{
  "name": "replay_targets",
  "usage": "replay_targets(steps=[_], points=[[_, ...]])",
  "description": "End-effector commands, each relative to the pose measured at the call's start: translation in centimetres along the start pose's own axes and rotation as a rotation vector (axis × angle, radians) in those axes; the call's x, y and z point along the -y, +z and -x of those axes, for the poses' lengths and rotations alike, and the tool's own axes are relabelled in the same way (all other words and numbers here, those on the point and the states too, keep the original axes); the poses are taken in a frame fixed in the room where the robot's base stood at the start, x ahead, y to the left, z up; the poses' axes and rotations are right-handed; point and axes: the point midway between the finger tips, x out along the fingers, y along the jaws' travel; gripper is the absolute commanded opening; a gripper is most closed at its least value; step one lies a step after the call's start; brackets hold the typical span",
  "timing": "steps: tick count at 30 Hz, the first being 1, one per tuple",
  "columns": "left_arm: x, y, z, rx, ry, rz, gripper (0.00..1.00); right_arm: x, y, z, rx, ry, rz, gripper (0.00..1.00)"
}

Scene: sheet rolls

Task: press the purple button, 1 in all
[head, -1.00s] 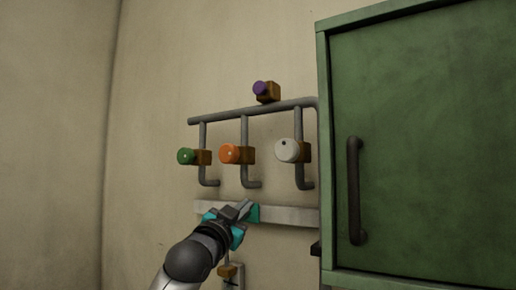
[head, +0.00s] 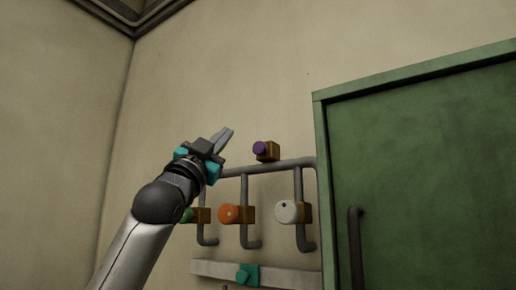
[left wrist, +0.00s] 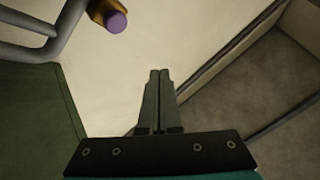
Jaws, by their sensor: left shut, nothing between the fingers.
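The purple button (head: 260,148) sits on a brown block (head: 271,151) on the wall, above the horizontal grey pipe, in the head view. In the left wrist view the purple button (left wrist: 115,22) is at the upper left, apart from my fingers. My left gripper (head: 227,133) is shut and empty. In the head view it appears to the left of the purple button and a little higher, its fingers pointing up and right. In the left wrist view the closed fingers (left wrist: 160,75) lie side by side. My right gripper is not in view.
Below the purple button are an orange knob (head: 229,214), a white knob (head: 287,211) and a green knob (head: 187,215), partly hidden by my arm. Grey pipes (head: 275,167) run around them. A green cabinet (head: 430,170) stands at right. The wall above is clear.

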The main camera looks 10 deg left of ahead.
Motion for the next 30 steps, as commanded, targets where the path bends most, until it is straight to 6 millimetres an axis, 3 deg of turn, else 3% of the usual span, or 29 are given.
replay_targets(steps=[10,21,30], points=[[-0.5,0.6,-0.9,0.004,0.001,0.002,0.0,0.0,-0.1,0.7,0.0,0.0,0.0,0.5],[-3.2,3.1,-4.6,0.005,0.003,0.003,0.0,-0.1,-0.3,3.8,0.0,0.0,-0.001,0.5],[-4.3,4.3,-6.0,0.003,0.001,0.001,0.0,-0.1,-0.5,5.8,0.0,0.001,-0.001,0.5]])
